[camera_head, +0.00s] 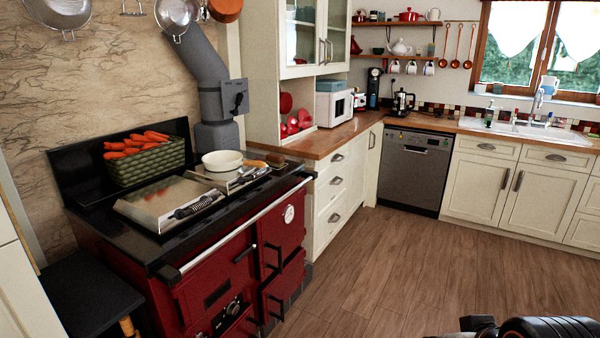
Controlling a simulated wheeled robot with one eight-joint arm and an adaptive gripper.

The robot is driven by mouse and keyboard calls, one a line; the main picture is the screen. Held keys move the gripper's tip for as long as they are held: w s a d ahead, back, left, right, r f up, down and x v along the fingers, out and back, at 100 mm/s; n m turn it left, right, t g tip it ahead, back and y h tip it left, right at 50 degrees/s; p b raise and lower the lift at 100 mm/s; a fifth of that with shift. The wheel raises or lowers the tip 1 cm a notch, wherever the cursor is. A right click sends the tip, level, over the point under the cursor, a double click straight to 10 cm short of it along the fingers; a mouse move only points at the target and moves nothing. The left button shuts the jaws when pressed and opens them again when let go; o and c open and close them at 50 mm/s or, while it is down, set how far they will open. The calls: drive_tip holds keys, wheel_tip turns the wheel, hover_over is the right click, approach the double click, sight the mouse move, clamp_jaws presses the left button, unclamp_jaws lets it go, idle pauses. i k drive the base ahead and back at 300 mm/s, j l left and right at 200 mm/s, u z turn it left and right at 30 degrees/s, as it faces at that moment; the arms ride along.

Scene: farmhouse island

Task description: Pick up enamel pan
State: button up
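A cream-white round pan (222,160) sits on the right half of the dark stove top, and looks like the enamel pan. It is upright, and its inside looks empty. Whether it has a handle I cannot tell from here. Dark parts at the bottom right edge belong to my own arm. No gripper fingers show in this view, and nothing of mine is near the pan.
The red stove (225,275) has a front rail (240,225). A black stool (75,300) stands left. The wooden floor (370,265) is clear.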

sight(226, 160)
drive_tip(key=i+u, duration=0.1)
drive_tip(key=i, duration=0.55)
drive_tip(key=i+l+u, duration=0.1)
drive_tip(key=i, duration=0.6)
drive_tip(key=i+l+u, duration=0.1)
drive_tip(key=i+l, duration=0.2)
drive_tip(key=i, duration=0.35)
